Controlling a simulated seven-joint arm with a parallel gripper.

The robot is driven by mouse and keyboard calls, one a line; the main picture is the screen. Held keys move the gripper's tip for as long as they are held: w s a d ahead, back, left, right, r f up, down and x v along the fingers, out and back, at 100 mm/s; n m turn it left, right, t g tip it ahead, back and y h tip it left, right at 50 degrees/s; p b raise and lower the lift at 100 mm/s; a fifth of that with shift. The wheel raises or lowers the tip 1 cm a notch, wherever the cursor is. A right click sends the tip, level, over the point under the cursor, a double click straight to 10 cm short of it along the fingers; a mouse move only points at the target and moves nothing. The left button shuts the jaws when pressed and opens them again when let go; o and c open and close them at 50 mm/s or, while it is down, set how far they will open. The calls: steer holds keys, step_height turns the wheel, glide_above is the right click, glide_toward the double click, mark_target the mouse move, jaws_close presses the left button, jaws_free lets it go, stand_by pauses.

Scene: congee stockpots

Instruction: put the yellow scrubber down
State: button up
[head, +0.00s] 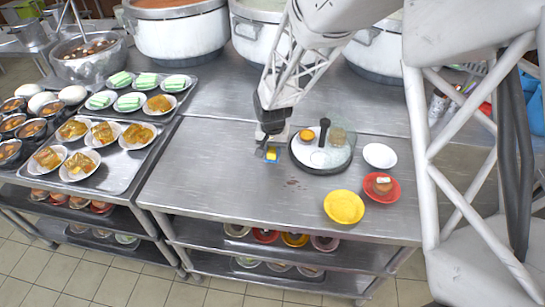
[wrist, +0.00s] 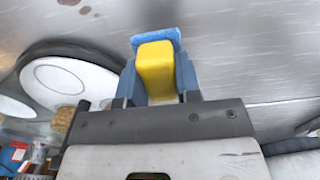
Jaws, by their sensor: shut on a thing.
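The yellow scrubber (wrist: 156,66) is a yellow block with a blue layer at its far end. It also shows in the head view (head: 271,154), at the tip of my gripper. My gripper (head: 266,150) points down over the metal table, just left of a round black-rimmed tray. In the wrist view my gripper (wrist: 157,85) has its blue fingers shut on the scrubber, one at each side. The scrubber is at or close above the table top (head: 220,180); I cannot tell whether it touches.
The black-rimmed tray (head: 304,164) holds a few small things. A white dish (head: 380,155), a yellow plate (head: 344,207) and a red plate (head: 381,195) stand to its right. Large pots (head: 178,36) line the back. Bare metal lies left and in front of my gripper.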

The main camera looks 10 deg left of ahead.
mark_target(272, 157)
steer(key=shift+f, duration=1.75)
steer(key=shift+f, duration=0.15)
steer(key=o, duration=1.1)
steer(key=shift+c, duration=0.2)
steer(key=shift+r, duration=6.15)
steer(key=shift+d+r, duration=0.1)
